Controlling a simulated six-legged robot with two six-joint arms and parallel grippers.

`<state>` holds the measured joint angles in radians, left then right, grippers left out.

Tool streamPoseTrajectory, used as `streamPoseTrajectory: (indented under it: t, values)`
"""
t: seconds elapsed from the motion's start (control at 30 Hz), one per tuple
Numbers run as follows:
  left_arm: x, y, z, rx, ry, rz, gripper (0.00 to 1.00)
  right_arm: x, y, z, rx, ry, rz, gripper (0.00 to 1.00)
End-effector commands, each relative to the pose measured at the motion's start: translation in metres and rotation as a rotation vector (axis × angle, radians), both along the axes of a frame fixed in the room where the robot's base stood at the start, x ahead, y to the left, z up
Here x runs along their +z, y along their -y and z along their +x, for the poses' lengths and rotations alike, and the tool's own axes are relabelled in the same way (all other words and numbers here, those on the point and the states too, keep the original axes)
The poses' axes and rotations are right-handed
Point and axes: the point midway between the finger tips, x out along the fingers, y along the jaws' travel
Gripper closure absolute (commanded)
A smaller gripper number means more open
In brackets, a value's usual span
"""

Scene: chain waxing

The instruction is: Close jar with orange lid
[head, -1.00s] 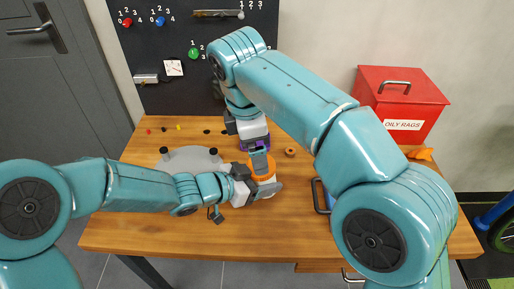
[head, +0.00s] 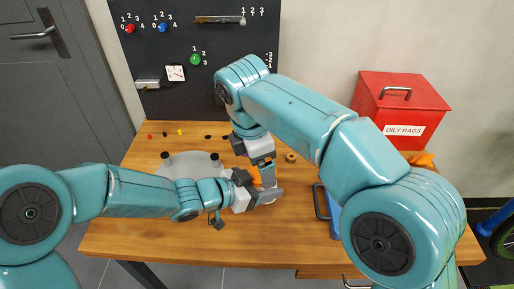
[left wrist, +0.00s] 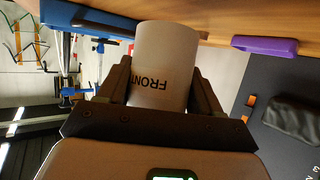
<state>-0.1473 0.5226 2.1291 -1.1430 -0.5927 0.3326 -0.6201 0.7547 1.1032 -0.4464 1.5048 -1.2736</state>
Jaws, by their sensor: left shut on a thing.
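The orange lid (head: 255,176) shows as a small patch at the jar's top, beside my right gripper's fingers. My right gripper (head: 268,178) reaches down over the lid and jar from above. Its fingers overlap the lid, so I cannot tell whether they grip it or how the lid is seated.
The wooden table (head: 160,235) is clear at front left. A grey stand (head: 190,160) with black knobs sits behind my left arm. A small wooden ring (head: 291,157) lies to the right. A red OILY RAGS box (head: 400,105) stands at the back right. A purple object (left wrist: 265,46) shows in the wrist view.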

Motion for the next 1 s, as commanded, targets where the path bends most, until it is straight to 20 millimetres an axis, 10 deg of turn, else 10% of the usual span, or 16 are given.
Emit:
streamPoseTrajectory:
  t: [0.5, 0.7, 1.0]
  values:
    - [0.0, 0.0, 0.0, 0.0, 0.001, -0.001, 1.0, -0.021, 0.003, 0.002, -0.001, 0.002, 0.001, 0.08]
    - [0.0, 0.0, 0.0, 0.0, 0.001, -0.001, 1.0, -0.02, 0.003, 0.002, 0.0, 0.001, 0.0, 0.65]
    - [0.0, 0.0, 0.0, 0.001, 0.001, -0.001, 1.0, -0.02, 0.003, 0.002, -0.23, 0.032, 0.022, 0.66]
